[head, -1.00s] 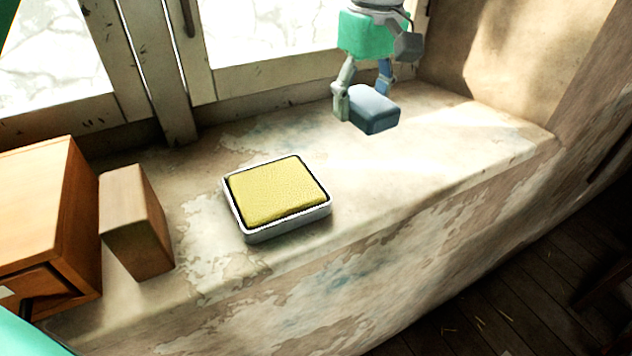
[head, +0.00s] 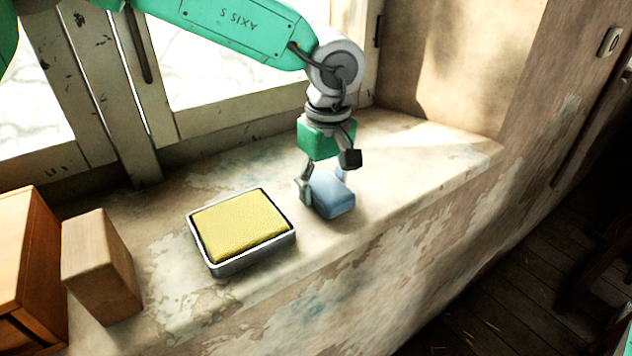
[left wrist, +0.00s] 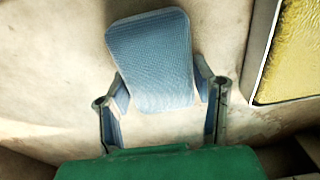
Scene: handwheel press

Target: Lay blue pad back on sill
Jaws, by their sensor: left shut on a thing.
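The blue pad (head: 333,197) is between the fingers of my left gripper (head: 322,190), which is shut on it. In the head view the pad is low over the sill (head: 395,180), right of the yellow pad's tray; I cannot tell whether it touches the sill. In the left wrist view the blue pad (left wrist: 150,55) has a ribbed face and is tilted a little between the two fingers of my left gripper (left wrist: 163,95). My right gripper is not in view.
A yellow pad (head: 240,228) lies in a metal tray (head: 250,262) on the sill. A wooden block (head: 102,265) and an orange-brown wooden box (head: 30,265) stand at the left. The window frame (head: 235,115) runs behind. The sill's right end is clear.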

